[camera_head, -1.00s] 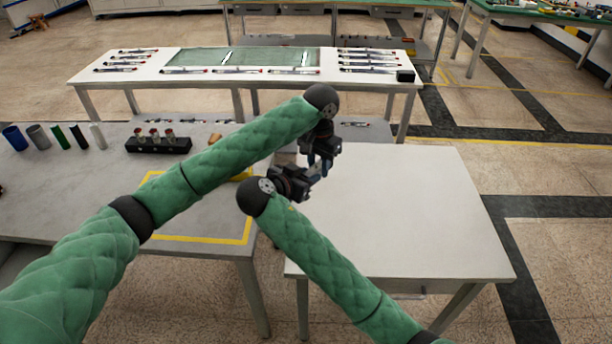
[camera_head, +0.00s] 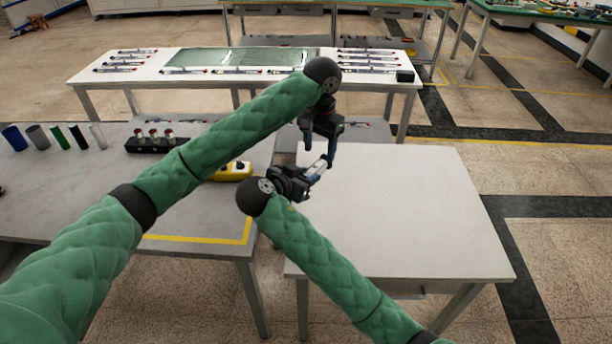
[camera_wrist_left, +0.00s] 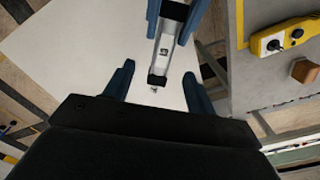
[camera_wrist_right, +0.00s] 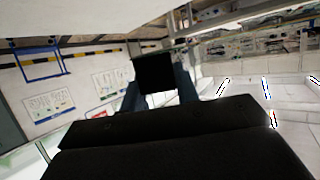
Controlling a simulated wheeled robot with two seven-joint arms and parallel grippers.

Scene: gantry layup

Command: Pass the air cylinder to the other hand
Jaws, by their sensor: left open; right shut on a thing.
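The air cylinder (camera_head: 316,168) is a small silver body with dark ends. My right gripper (camera_head: 312,174) is shut on it above the near left part of the white table. In the right wrist view, the cylinder's black end (camera_wrist_right: 155,73) shows between the blue fingers. My left gripper (camera_head: 320,150) is open and empty just above and behind the cylinder, apart from it. In the left wrist view, the cylinder (camera_wrist_left: 167,45) lies ahead of the open left fingers (camera_wrist_left: 158,85), with the right gripper's blue fingers around its far part.
The white table (camera_head: 410,220) below is bare. On the grey bench (camera_head: 60,190) at left stand a yellow control box (camera_head: 233,172), a black holder (camera_head: 158,144) and several tubes. A long table (camera_head: 120,75) behind carries several more cylinders.

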